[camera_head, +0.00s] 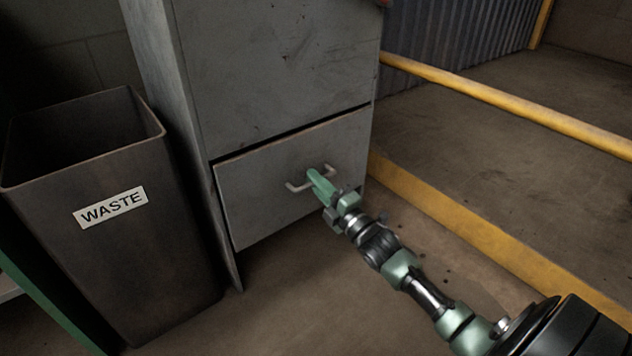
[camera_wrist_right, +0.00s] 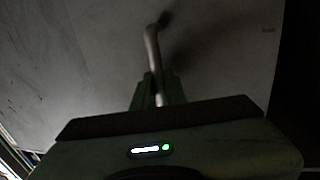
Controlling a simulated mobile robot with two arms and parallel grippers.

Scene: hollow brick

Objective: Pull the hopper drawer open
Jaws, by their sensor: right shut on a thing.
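The hopper drawer (camera_head: 262,190) is the lower grey front of a tall metal cabinet. A dark gap runs along its top edge, and its front looks nearly flush with the cabinet. A pale bar handle (camera_head: 295,187) sits on the front, right of its middle. My right gripper (camera_head: 316,176) is shut on the handle, covering its middle part. In the right wrist view the handle (camera_wrist_right: 153,50) runs down between the fingers (camera_wrist_right: 158,92), with the drawer front (camera_wrist_right: 90,60) close behind. My left gripper is not in view.
A dark waste bin (camera_head: 90,260) labelled WASTE stands left of the cabinet (camera_head: 270,60). A yellow floor edge (camera_head: 470,235) and a yellow rail (camera_head: 500,100) lie to the right. The floor (camera_head: 290,300) in front of the drawer is clear apart from small dark specks.

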